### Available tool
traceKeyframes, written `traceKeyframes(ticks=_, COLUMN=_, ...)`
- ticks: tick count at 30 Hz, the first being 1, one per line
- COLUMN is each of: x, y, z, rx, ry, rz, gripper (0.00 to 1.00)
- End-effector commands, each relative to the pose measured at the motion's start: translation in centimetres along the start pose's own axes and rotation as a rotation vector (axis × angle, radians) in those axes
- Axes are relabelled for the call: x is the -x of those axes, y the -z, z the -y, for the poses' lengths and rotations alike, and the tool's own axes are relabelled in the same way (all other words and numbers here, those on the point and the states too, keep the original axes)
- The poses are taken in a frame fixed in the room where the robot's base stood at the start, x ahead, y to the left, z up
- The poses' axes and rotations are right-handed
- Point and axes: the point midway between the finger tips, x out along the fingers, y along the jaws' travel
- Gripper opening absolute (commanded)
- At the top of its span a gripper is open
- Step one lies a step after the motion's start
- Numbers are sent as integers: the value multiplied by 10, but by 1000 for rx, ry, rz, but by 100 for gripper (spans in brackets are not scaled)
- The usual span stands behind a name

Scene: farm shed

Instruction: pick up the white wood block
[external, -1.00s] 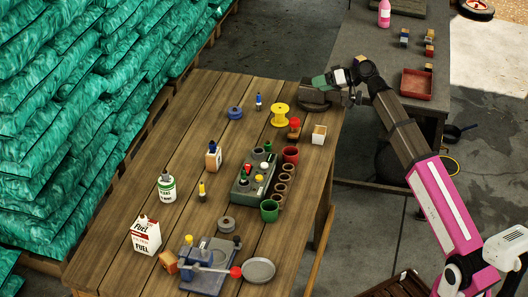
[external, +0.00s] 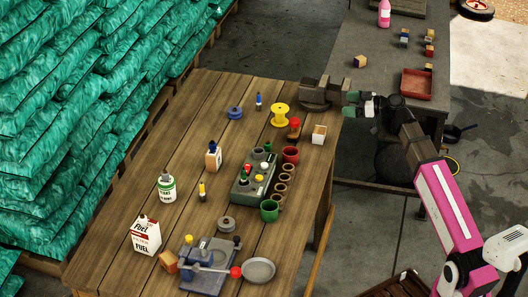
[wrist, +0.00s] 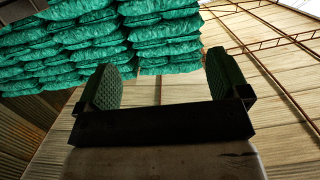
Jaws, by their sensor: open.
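A small block with a white front and tan top (external: 319,134), which looks like the white wood block, sits near the right edge of the wooden table (external: 215,95). My gripper (external: 350,104) is off the table's right edge, above and to the right of the block, its green-padded fingers pointing left. In the wrist view my gripper (wrist: 165,85) is open with nothing between its fingers. That view faces the stacked sacks and a corrugated wall; the block does not show there.
A dark vise (external: 313,95) stands at the table corner left of my gripper. A yellow spool (external: 280,115), a red-topped item (external: 294,128) and a red cup (external: 291,155) stand near the block. A grey bench (external: 365,40) holds blocks and a red tray (external: 417,84).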

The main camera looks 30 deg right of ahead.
Motion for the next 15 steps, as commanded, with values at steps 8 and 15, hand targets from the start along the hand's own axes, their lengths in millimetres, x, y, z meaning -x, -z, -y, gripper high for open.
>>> traceKeyframes(ticks=8, x=-12, y=-86, z=1, rx=-4, ry=1, rz=2, gripper=94)
traceKeyframes(ticks=15, x=-18, y=-119, z=0, rx=-1, ry=1, rz=1, gripper=94)
